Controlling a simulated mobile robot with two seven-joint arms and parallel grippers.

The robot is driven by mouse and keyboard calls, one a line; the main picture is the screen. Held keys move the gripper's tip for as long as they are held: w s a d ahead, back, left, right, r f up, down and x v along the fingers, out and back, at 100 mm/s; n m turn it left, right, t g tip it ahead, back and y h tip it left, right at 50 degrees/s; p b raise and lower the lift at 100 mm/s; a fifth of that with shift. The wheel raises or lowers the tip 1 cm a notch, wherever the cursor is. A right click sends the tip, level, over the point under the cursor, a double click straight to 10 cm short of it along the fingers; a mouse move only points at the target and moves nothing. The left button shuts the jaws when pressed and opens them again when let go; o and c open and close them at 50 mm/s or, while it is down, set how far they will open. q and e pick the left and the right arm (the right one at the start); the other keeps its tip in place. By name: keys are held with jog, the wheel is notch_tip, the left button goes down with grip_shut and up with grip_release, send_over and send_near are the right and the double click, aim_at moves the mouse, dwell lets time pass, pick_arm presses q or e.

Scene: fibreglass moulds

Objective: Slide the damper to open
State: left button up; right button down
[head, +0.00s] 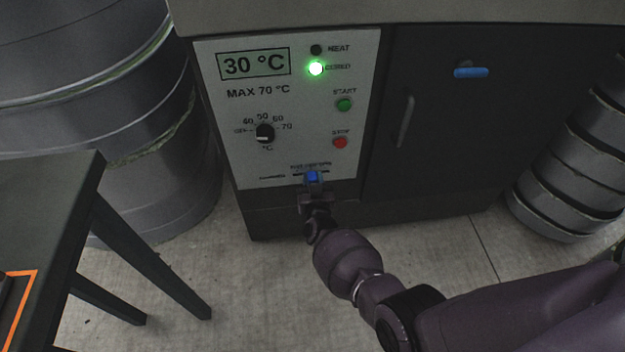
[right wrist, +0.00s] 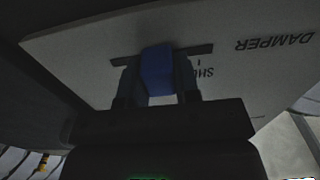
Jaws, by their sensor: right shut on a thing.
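The damper's blue slider knob (head: 312,176) sits in a short dark slot low on the oven's pale control panel (head: 215,110). In the right wrist view the knob (right wrist: 157,72) stands near the middle of the slot (right wrist: 195,50). My right gripper (head: 313,182) is shut on the knob, one finger on each side. In the right wrist view, DAMPER lettering (right wrist: 274,43) shows upside down. A second label beside the knob is partly hidden by a finger. My left gripper is not in view.
The panel has a 30 °C display (head: 254,64), a lit green lamp (head: 316,68), a dial (head: 265,133), a green button (head: 344,105) and a red button (head: 340,142). A dark door (head: 440,130) is right of it. A dark table (head: 50,205) stands at left.

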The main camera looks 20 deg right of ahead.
aim_at(327, 170)
jog(key=shift+s+d, duration=0.2)
jog(key=shift+d, duration=0.5)
jog(key=shift+s+d, duration=0.2)
jog(key=shift+d, duration=0.55)
jog(key=shift+s+d, duration=0.2)
jog(key=shift+d, duration=0.5)
jog(key=shift+f, duration=0.1)
jog(key=c, duration=0.8)
grip_release()
jog(key=shift+s+d, duration=0.1)
jog(key=shift+c, duration=0.2)
jog(key=shift+s, duration=0.1)
